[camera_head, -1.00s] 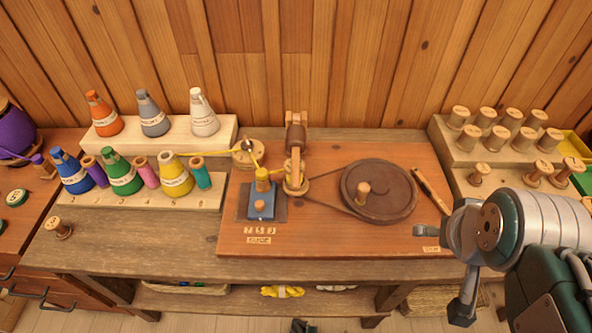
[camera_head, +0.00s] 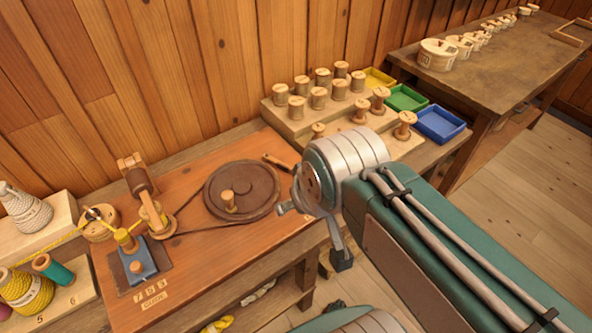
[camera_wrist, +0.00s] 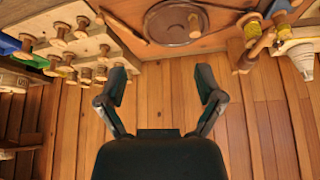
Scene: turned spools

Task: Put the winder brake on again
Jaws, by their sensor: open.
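The winder stands on a reddish board (camera_head: 225,258) with a dark round wheel (camera_head: 250,185), a wooden knob (camera_head: 229,200) and a drive cord. A slim lever with a dark part, seemingly the brake (camera_head: 280,163), lies beside the wheel at its far right; I cannot tell if it touches the rim. The lever also shows left of the wheel in the wrist view (camera_wrist: 124,27). My gripper (camera_wrist: 162,82) is open and empty, its two fingers wide apart. In the head view it hangs by the board's right edge, partly hidden by my wrist.
A stepped rack of wooden spools (camera_head: 340,85) stands right of the board, with yellow, green and blue trays (camera_head: 441,122) beside it. A blue guide block (camera_head: 137,262) is on the board. Another table (camera_head: 480,75) is farther right.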

